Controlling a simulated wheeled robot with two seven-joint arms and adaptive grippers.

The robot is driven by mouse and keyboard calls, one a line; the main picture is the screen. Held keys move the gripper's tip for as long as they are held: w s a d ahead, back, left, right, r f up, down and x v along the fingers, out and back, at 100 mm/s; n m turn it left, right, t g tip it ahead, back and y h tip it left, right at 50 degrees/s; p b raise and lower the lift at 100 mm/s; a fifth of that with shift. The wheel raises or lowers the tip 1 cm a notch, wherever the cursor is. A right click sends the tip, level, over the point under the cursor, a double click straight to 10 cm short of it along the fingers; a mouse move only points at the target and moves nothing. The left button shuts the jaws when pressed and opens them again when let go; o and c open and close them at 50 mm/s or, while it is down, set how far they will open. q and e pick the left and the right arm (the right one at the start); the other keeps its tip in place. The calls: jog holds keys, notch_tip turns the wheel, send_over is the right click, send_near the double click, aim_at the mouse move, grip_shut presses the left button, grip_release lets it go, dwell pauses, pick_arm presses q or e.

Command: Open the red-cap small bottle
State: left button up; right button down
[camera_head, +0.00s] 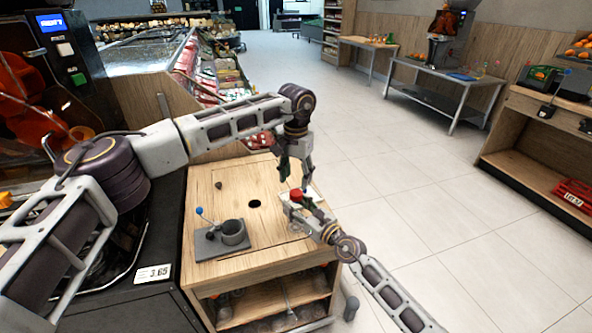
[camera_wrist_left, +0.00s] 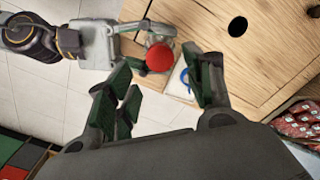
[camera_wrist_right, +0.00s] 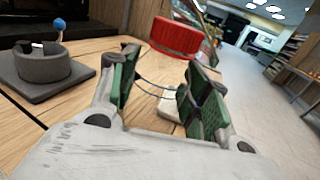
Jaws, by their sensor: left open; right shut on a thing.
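The small bottle is clear, with a red cap (camera_head: 296,194), and is held over the right edge of the wooden table (camera_head: 225,270). My right gripper (camera_wrist_right: 162,80) is shut around the bottle's transparent body, below the cap. The red cap also shows at the top of the right wrist view (camera_wrist_right: 177,38). My left gripper (camera_head: 292,174) is open and empty just above the cap, fingers pointing down. In the left wrist view the red cap (camera_wrist_left: 160,57) appears between the open fingertips, seemingly without contact. The bottle's lower end is hidden in the head view.
A grey cup on a base (camera_head: 234,233), with a blue-tipped stick, stands on the table's left part. The tabletop has a round hole (camera_head: 254,203) and a small brown object (camera_head: 218,185). A dark counter with a juicer (camera_head: 50,80) stands left. Open floor lies right.

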aim_at(296, 192)
pick_arm(q)
jog(key=shift+f, duration=2.75)
jog(key=c, duration=1.1)
